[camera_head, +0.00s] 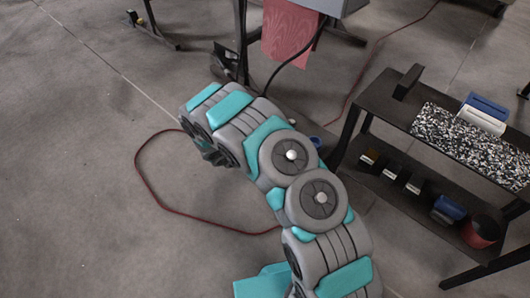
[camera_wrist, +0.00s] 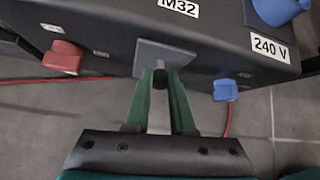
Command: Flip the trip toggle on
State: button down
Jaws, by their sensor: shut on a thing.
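In the wrist view a grey square plate (camera_wrist: 165,52) is fixed to the front of a dark box labelled "M32" and "240 V" (camera_wrist: 105,25). The small dark trip toggle (camera_wrist: 160,80) stands out from the plate's lower part. My gripper (camera_wrist: 161,82) has green fingers at the plate, with the toggle between their tips, and is shut on it. The fingers hide part of the toggle, and which way it is set is not clear. In the head view my arm hides the gripper's tips.
A blue connector (camera_wrist: 280,10) is at top right. In the head view a black shelf (camera_head: 385,97) stands at right, and a dark red cable (camera_head: 150,195) lies on the floor.

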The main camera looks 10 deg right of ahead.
jog(key=shift+w+r+y+p, duration=0.1)
jog(key=shift+r+y+p, duration=0.25)
jog(key=shift+p, duration=0.3)
jog(key=shift+d+f+g+y, duration=0.1)
jog(key=shift+f+g+y, duration=0.05)
jog(key=shift+g+y, duration=0.15)
jog(key=c, duration=0.8)
grip_release()
jog(key=shift+o, duration=0.2)
jog(key=v, duration=0.7)
jog(key=shift+a+r+p, duration=0.25)
jog(key=shift+a+p, duration=0.05)
jog(key=shift+p, duration=0.05)
